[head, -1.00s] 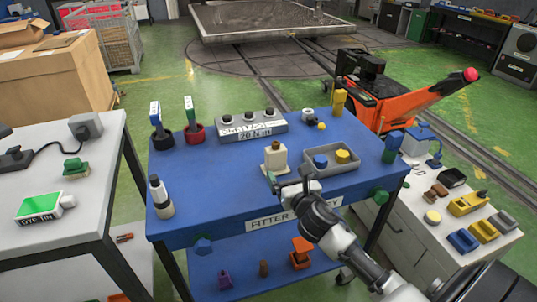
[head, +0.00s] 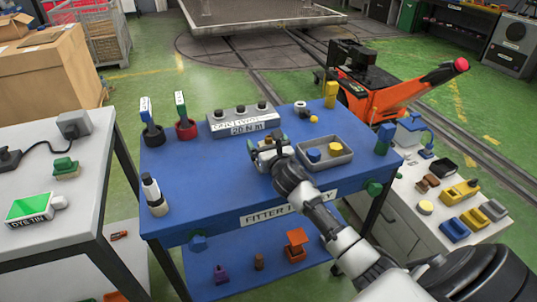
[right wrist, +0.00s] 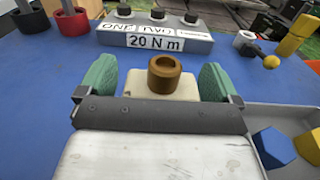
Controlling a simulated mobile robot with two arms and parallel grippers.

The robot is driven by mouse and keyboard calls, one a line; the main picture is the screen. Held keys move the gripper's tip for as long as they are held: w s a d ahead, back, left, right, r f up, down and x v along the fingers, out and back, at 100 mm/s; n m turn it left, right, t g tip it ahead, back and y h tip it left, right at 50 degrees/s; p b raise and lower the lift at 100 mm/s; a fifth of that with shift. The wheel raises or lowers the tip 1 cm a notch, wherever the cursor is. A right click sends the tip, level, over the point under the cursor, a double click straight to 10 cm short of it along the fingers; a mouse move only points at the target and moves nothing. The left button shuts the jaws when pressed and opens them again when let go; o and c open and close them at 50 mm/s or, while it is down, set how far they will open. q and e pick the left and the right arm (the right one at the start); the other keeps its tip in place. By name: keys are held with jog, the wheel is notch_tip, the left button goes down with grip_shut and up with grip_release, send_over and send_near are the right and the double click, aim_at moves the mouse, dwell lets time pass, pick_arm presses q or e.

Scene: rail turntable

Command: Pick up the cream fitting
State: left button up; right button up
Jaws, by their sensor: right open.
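The cream fitting stands on the blue table (head: 212,168). In the right wrist view the cream fitting (right wrist: 130,108) shows a pale block body with a brown ring on top. My right gripper (right wrist: 159,72) is open, with one green finger on each side of the fitting. Gaps show beside the brown ring; whether the fingers touch the body lower down I cannot tell. In the head view my right gripper (head: 270,153) covers most of the fitting. My left gripper is not in view.
Right of the fitting is a grey tray (head: 346,155) with a blue piece (head: 314,155) and a yellow piece (head: 337,148). Behind stands a grey block labelled 20 N m (head: 243,119). A yellow post (head: 330,95) is at the back. The table's left middle is clear.

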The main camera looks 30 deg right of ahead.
jog(key=shift+w, duration=0.15)
jog(key=shift+r, duration=0.1)
jog(key=c, duration=1.2)
